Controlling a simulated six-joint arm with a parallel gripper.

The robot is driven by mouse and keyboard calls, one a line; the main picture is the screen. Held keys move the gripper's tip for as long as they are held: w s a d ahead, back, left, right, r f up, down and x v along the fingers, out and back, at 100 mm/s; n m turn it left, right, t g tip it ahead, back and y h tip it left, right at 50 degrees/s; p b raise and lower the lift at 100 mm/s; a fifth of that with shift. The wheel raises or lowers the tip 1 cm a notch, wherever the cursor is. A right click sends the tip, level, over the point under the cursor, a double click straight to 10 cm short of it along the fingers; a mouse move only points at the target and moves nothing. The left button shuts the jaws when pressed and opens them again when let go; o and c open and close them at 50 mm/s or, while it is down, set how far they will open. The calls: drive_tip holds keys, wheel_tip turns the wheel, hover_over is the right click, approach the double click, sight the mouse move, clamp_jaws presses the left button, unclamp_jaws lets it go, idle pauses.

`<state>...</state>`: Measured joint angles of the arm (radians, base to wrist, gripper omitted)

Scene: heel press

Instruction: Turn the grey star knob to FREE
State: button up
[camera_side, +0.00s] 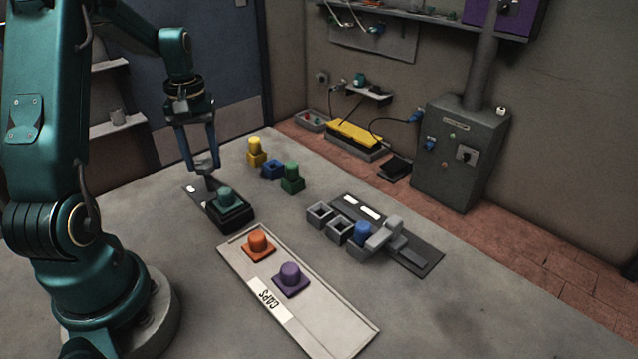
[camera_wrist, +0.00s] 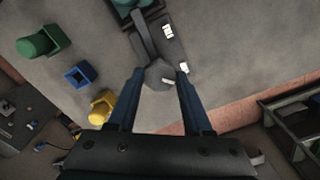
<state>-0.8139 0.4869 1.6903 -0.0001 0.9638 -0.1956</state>
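The grey star knob (camera_wrist: 158,76) shows in the wrist view between my gripper's fingertips (camera_wrist: 159,70). A grey arm runs from it toward a dark fixture with a green cap. In the side view the knob (camera_side: 204,165) stands at the far end of the dark base (camera_side: 232,222). My gripper (camera_side: 201,162) points down there, one finger on each side of the knob. The fingers are spread about as wide as the knob; I cannot tell whether they touch it. White labels (camera_wrist: 168,32) lie on the dark plate; their lettering is unreadable.
Yellow (camera_side: 256,152), blue (camera_side: 272,170) and green (camera_side: 292,178) pieces stand behind the fixture. A CAPS tray (camera_side: 330,338) with orange and purple caps lies in front. A second fixture (camera_side: 424,258) with grey sockets and a blue cap is to the right.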

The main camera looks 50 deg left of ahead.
clamp_jaws()
drive_tip(key=shift+n, duration=0.3)
drive_tip(key=n, duration=0.3)
drive_tip(key=shift+n, duration=0.3)
drive_tip(key=n, duration=0.4)
drive_tip(key=shift+n, duration=0.3)
drive_tip(key=n, duration=0.4)
drive_tip(key=shift+r+n, duration=0.1)
drive_tip(key=shift+n, duration=2.4)
